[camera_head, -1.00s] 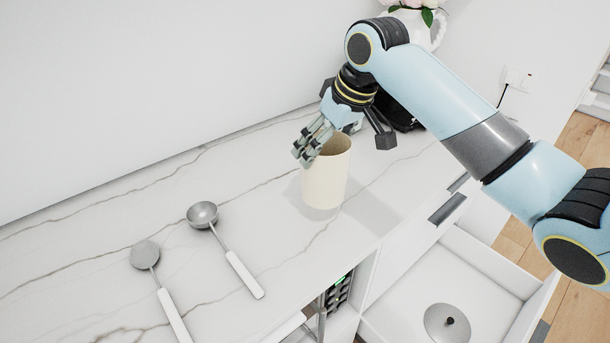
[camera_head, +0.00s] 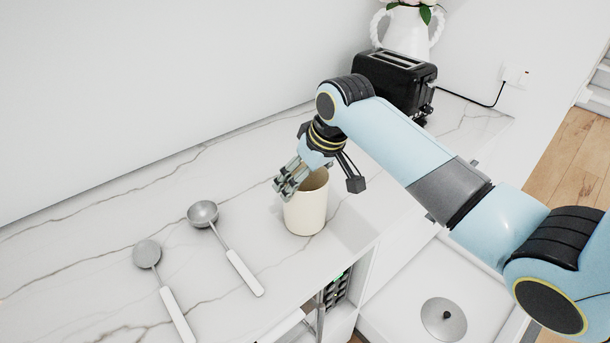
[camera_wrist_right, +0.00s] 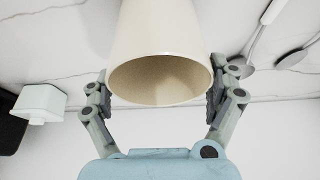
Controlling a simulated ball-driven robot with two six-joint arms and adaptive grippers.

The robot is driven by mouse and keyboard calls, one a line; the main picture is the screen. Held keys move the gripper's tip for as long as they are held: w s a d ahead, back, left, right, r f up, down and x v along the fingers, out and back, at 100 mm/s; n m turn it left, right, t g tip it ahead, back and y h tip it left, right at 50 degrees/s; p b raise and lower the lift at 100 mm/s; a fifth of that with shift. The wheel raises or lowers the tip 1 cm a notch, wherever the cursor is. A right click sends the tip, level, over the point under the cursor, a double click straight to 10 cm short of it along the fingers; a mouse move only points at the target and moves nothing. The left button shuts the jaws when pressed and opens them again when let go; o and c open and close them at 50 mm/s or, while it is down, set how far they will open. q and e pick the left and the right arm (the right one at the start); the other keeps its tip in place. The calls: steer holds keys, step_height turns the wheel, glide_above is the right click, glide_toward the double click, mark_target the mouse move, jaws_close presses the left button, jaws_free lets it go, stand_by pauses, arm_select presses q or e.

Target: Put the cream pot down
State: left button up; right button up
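The cream pot (camera_head: 306,212) is upright over the marble counter, its open mouth facing up. My right gripper (camera_head: 286,186) reaches it from behind at the rim. In the right wrist view the pot (camera_wrist_right: 160,45) sits between the two fingers (camera_wrist_right: 160,98), which press against its opposite sides. The right gripper is shut on the pot. The pot's base is at or just above the counter; I cannot tell if it touches. My left gripper is not in view.
A ladle (camera_head: 203,213) and a flat round-headed utensil (camera_head: 147,254) lie left of the pot. A black toaster (camera_head: 392,82) and white vase (camera_head: 408,32) stand behind.

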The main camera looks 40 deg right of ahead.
steer(key=shift+o, duration=0.7)
steer(key=v, duration=1.2)
steer(key=shift+r, duration=0.2)
steer(key=shift+w, duration=0.1)
